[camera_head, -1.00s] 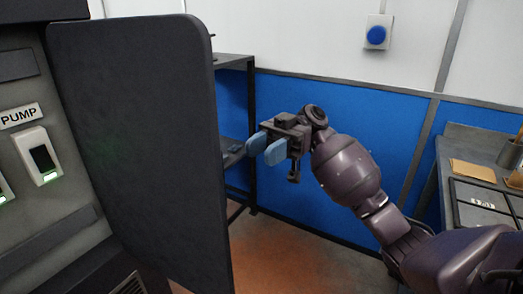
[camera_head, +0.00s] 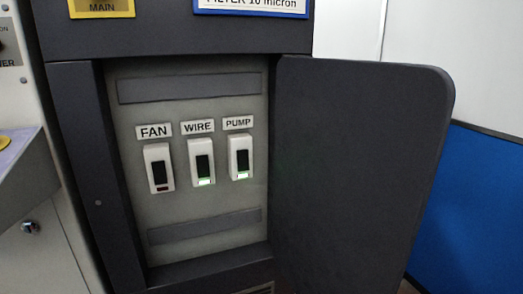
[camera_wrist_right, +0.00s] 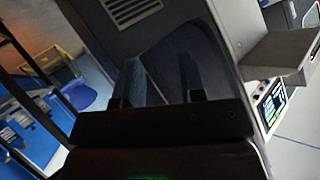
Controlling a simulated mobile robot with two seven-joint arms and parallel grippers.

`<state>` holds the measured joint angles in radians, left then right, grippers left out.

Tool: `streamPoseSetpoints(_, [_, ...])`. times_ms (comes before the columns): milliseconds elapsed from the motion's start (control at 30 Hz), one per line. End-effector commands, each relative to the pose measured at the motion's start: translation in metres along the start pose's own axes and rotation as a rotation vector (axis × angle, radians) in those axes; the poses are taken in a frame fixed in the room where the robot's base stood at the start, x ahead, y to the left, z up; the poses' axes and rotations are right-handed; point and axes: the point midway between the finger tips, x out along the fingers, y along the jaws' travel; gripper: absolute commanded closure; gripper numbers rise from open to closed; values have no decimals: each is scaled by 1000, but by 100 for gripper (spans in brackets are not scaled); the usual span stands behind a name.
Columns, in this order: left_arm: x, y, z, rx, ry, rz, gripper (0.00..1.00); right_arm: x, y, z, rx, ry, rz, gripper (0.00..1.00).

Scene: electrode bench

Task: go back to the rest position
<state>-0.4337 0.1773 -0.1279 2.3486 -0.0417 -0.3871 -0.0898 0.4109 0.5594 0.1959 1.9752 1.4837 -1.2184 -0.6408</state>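My right gripper (camera_wrist_right: 160,75) shows only in the right wrist view, its two fingers apart with nothing seen between them. A dark panel fills the view beyond the fingers. Neither gripper shows in the head view. The head view faces an open cabinet with three switches inside. The FAN switch (camera_head: 158,168) shows no green light. The WIRE switch (camera_head: 201,161) and the PUMP switch (camera_head: 240,157) each show a green light at the bottom.
The dark cabinet door (camera_head: 355,165) stands open to the right of the switches. A grey console with a yellow button (camera_head: 4,142) is at the left. The right wrist view shows a lit screen (camera_wrist_right: 271,103) at right and a blue-and-yellow object (camera_wrist_right: 75,88) at left.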

Motion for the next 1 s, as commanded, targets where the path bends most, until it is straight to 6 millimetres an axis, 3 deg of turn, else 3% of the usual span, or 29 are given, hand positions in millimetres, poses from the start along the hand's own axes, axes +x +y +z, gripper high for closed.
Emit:
streamPoseSetpoints(33, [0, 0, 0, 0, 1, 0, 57, 6, -4, 25, 36, -21, 58, 64])
streamPoseSetpoints(200, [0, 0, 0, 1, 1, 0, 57, 15, -18, 93, 108, -77, 265, 64])
streamPoseSetpoints(500, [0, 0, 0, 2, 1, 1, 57, 3, -66, 176, 133, -108, 595, 64])
streamPoseSetpoints(700, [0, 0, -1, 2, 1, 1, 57, -16, -107, 199, 91, -93, 770, 64])
streamPoseSetpoints(1000, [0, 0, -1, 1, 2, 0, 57, -39, -155, 202, 5, -60, 920, 64])
